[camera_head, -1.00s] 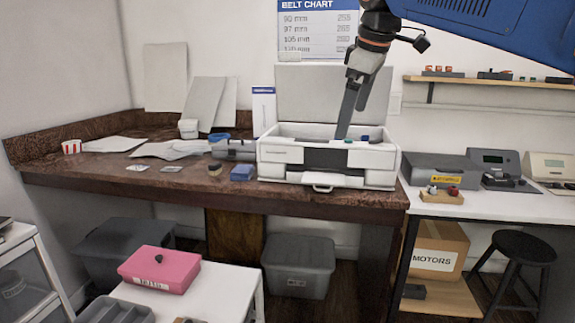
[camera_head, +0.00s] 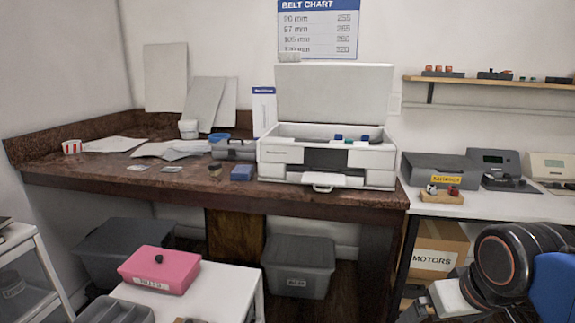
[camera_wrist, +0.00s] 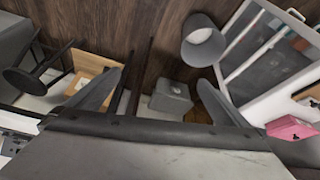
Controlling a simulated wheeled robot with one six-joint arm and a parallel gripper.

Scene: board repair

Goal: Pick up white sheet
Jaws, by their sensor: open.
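Several pale sheets are in the head view; which one is the white sheet I cannot tell. One flat sheet (camera_head: 113,145) lies at the bench's left, and overlapping sheets (camera_head: 170,149) lie right of it. A tall sheet (camera_head: 165,77) and two smaller ones (camera_head: 203,103) lean against the wall behind. My arm is folded at the lower right of the head view, far from the sheets. In the wrist view my gripper (camera_wrist: 167,72) is open, its fingers wide apart with nothing between them, facing the floor area. No loose sheet is recognizable there.
A white machine (camera_head: 325,157) with raised lid stands on the brown bench (camera_head: 120,185). A blue box (camera_head: 242,172), grey case (camera_head: 234,149) and striped cup (camera_head: 72,147) are near the sheets. A pink box (camera_head: 160,268) sits on a low white table (camera_head: 232,290) in front.

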